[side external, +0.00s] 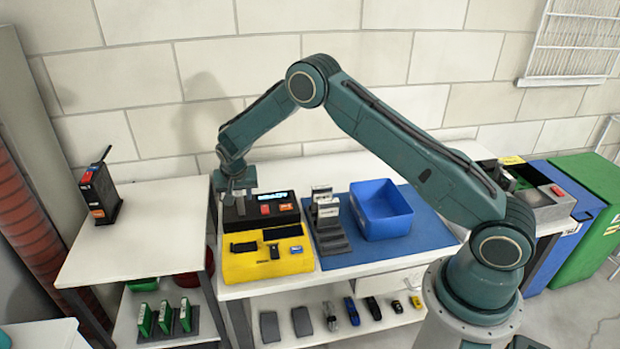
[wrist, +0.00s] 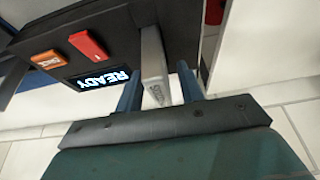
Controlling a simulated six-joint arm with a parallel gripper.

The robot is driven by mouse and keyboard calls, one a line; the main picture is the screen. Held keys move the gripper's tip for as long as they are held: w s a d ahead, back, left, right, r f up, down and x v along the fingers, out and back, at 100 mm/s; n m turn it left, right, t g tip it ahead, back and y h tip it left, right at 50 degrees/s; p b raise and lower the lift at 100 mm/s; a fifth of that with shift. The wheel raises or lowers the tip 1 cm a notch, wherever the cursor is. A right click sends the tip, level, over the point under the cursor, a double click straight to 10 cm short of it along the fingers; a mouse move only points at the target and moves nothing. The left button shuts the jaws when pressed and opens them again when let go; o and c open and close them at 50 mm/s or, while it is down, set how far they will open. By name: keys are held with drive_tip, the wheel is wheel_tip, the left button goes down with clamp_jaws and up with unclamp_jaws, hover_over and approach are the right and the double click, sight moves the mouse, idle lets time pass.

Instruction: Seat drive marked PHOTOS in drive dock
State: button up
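The black drive dock (side external: 283,214) stands at the back of the bench, left of centre. Its lit display reads READY in the wrist view (wrist: 103,79), beside an orange and a red button. A silver drive (wrist: 152,58) stands at the dock's slot end. Its end label is too small to read surely, and how deep it sits is hidden. My gripper (wrist: 160,88) has its blue fingers on either side of the drive, with a visible gap on the right. In the side view my gripper (side external: 238,190) is over the dock's left end.
A grey rack (side external: 333,243) with silver drives stands right of the dock. A blue bin (side external: 382,210) is on the blue mat. A yellow tray (side external: 268,262) with small dark items lies in front of the dock. A black device (side external: 100,193) stands on the left table.

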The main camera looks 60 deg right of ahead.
drive_tip(key=shift+r, duration=0.1)
drive_tip(key=v, duration=1.2)
drive_tip(key=shift+r, duration=0.1)
idle(0.4)
drive_tip(key=s+r+n+t+y, duration=0.15)
drive_tip(key=s+r+n, duration=0.25)
drive_tip(key=s+r, duration=1.45)
drive_tip(key=s+a+n+y, duration=0.1)
drive_tip(key=s+n, duration=0.4)
drive_tip(key=s, duration=1.7)
drive_tip(key=shift+a+r+t+y, duration=0.35)
drive_tip(key=shift+a+r+t, duration=0.1)
drive_tip(key=shift+a, duration=0.4)
